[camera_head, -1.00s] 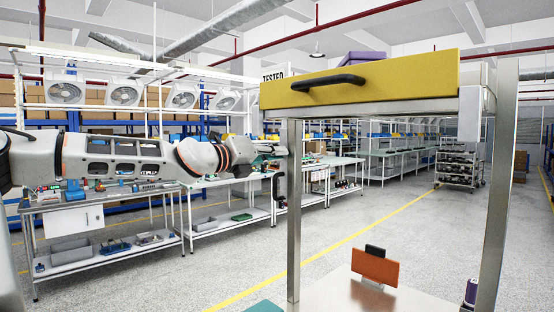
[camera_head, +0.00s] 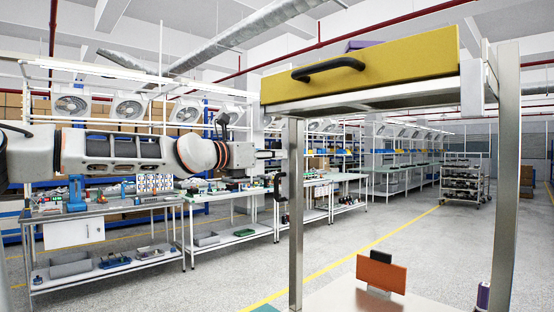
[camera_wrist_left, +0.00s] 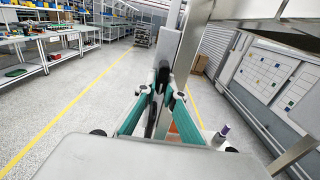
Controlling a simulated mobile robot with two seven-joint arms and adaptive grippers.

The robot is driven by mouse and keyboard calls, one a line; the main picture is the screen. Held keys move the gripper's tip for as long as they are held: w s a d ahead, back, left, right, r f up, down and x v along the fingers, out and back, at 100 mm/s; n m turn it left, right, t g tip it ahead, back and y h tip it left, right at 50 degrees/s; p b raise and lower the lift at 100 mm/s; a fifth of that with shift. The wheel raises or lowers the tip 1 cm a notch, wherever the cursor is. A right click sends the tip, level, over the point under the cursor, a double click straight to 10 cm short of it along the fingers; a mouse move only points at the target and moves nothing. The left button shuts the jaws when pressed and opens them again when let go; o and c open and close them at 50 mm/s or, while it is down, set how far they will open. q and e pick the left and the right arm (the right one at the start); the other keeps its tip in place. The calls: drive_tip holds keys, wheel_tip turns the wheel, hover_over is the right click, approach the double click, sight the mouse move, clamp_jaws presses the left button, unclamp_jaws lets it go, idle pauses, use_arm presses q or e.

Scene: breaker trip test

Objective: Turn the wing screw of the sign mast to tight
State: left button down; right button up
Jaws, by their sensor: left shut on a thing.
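My left arm comes in from the left in the head view. Its gripper (camera_head: 270,155) is at the left side of a grey metal post (camera_head: 296,215), and the fingertips are partly hidden there. In the left wrist view the gripper (camera_wrist_left: 163,82) has its teal fingers drawn together at dark tips, shut on a small dark part that I take to be the wing screw. The screw is mostly covered by the fingertips, so its angle cannot be told. A grey upright (camera_wrist_left: 190,45) rises just beyond the tips. No sign face shows now. My right gripper is not in view.
A yellow drawer (camera_head: 400,68) with a black handle sits on top of the metal frame. An orange plate (camera_head: 381,273) stands on the shelf below. Workbenches (camera_head: 120,205) with parts line the left. Open floor (camera_head: 350,228) with a yellow line lies between.

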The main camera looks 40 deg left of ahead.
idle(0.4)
use_arm(q)
drive_tip(key=c, duration=2.1)
unclamp_jaws()
drive_tip(key=shift+c, duration=0.2)
drive_tip(key=s+a, duration=0.1)
drive_tip(key=s, duration=1.1)
